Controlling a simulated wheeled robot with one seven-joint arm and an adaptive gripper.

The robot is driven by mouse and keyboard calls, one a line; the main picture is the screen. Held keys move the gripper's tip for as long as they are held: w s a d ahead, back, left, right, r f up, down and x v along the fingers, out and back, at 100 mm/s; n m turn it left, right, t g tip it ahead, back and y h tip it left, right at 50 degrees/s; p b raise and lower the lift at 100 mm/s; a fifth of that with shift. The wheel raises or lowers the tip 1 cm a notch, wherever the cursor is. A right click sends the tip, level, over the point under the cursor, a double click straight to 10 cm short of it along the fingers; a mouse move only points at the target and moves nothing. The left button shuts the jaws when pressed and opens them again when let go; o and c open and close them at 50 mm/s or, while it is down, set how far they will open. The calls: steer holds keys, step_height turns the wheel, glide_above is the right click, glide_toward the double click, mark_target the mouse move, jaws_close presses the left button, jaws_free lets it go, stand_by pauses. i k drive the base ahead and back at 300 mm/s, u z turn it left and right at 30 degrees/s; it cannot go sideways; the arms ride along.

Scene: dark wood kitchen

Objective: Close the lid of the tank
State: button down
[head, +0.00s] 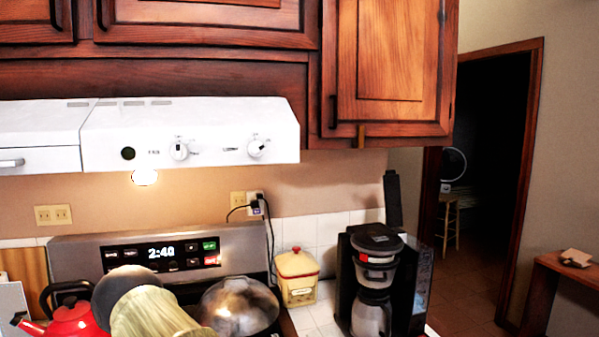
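A black coffee maker (379,270) stands on the white tiled counter at the lower right. A dark flat panel (392,203) stands upright at its back, rising above the body; it looks like the tank's lid in a raised position. The tank's opening is not visible from this angle. A steel carafe (371,314) sits in the front of the machine.
A cream canister with a red lid (297,278) stands left of the coffee maker. The stove (160,252) holds a shiny metal dome (238,307) and a red kettle (70,319). A white range hood (190,132) and wooden cabinets (390,60) hang above.

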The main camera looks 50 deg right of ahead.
mark_target(391, 181)
steer(key=u, duration=0.7)
steer(key=k, duration=1.2)
steer(key=z, duration=1.9)
